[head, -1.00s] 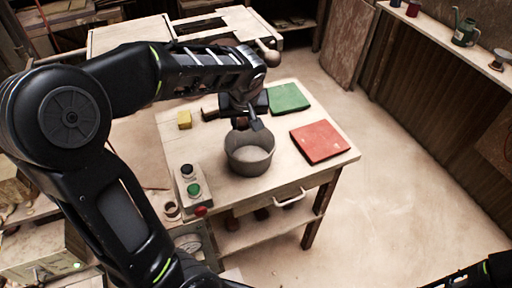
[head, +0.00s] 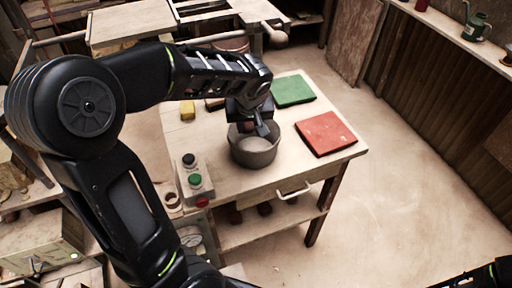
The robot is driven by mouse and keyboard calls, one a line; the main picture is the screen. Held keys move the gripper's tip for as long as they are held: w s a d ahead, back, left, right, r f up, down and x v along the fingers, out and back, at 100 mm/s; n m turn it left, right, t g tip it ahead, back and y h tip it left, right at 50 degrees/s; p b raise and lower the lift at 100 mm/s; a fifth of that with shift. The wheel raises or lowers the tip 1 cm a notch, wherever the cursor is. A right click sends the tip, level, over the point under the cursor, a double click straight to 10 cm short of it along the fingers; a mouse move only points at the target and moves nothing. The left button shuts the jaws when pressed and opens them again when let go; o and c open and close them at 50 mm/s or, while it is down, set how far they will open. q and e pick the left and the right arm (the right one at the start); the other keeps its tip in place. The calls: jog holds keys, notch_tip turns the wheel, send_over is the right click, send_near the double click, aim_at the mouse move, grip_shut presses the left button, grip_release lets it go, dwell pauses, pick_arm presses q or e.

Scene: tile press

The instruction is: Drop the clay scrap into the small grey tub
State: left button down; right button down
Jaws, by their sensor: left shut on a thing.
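The small grey tub (head: 254,156) stands upright on the wooden table, its open top facing me. My left gripper (head: 262,130) points down over the tub's far rim, with its fingertips at or just above the opening. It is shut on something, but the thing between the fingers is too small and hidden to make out. I cannot see the clay scrap by itself. My right arm shows only a sliver at the bottom right corner, and its gripper is out of view.
A green tile (head: 292,91) and a red tile (head: 325,134) lie right of the tub. A yellow block (head: 187,110) lies to the left. The table front (head: 262,183) is clear.

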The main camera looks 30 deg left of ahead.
pick_arm(q)
jog(key=shift+f, duration=0.2)
jog(key=c, duration=1)
grip_release()
jog(key=b+v, duration=0.1)
jog(key=v, duration=0.7)
jog(key=shift+f, duration=0.1)
